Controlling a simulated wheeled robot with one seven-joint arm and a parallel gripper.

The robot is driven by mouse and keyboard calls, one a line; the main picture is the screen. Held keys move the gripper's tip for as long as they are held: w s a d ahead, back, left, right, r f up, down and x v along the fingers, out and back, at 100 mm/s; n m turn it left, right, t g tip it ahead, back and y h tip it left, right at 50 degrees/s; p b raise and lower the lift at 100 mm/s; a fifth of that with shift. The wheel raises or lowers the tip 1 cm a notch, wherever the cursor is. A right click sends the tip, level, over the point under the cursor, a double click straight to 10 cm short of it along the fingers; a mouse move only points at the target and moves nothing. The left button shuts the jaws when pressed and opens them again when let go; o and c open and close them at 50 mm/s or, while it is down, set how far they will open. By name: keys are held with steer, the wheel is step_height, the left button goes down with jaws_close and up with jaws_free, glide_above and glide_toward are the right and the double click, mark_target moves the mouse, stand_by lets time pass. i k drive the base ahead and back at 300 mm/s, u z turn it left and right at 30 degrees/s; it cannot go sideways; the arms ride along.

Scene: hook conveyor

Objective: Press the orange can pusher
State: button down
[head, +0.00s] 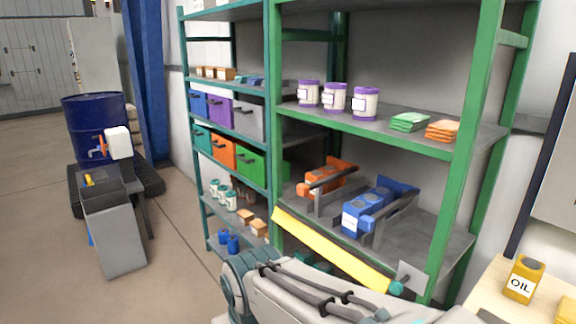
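The orange can pusher (341,170) stands on the middle-lower shelf of the green rack, at the back of a lane between grey rails. Orange can-like parts lie in front of it in the same lane; the boundary between them and the pusher is hard to make out. My arm shows at the bottom of the head view, in front of and below this shelf. My gripper is not in view, so its opening and anything in it cannot be seen.
A blue pusher lane with a blue can (352,217) is just right of the orange one. A yellow beam (330,250) fronts this shelf. A green upright (470,130) stands right. An oil can (524,278) sits on a table at lower right.

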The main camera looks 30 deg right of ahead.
mark_target(304, 190)
steer(key=z, duration=0.5)
steer(key=i, duration=1.1)
steer(key=z, duration=0.5)
